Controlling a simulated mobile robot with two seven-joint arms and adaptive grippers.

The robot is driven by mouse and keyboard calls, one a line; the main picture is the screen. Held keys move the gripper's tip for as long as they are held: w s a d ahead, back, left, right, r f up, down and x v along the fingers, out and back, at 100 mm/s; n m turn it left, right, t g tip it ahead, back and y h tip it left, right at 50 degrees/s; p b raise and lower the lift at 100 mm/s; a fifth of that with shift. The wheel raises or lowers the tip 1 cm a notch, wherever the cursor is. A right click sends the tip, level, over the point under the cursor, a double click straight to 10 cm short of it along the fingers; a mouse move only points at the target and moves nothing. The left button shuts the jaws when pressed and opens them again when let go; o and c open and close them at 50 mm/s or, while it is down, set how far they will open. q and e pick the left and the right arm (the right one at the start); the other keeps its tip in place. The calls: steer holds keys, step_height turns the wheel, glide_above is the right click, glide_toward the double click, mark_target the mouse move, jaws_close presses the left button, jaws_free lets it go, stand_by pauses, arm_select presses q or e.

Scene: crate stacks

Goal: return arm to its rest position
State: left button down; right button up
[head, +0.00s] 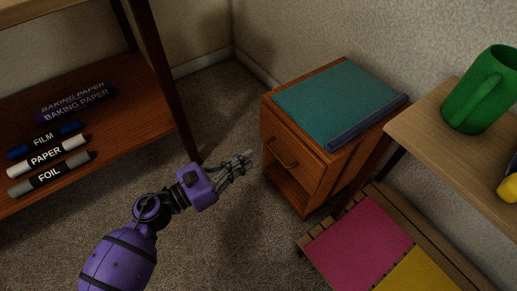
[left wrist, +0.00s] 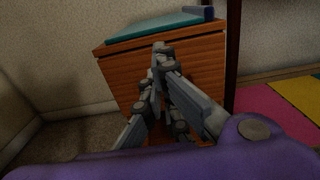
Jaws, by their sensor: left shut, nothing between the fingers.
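My left arm comes in from the lower left of the head view, purple with dark joints. My left gripper (head: 246,157) is shut and empty, held in the air over the carpet, a little left of a small wooden cabinet (head: 289,150). In the left wrist view the gripper (left wrist: 158,48) points at the cabinet's front (left wrist: 195,70), its fingers together and hiding part of that front. The cabinet has a drawer with a curved handle (head: 283,155) and an open space below. My right gripper is in neither view.
A teal folded cloth or book (head: 335,100) lies on the cabinet. A wooden shelf (head: 130,120) at left holds labelled rolls. At right a table (head: 430,125) bears a green mug (head: 482,90). A low slatted piece (head: 318,232) has pink and yellow panels. Bare carpet (head: 225,235) lies between.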

arm_select(q)
steer(key=shift+s+a, duration=0.3)
steer(key=shift+a, duration=0.2)
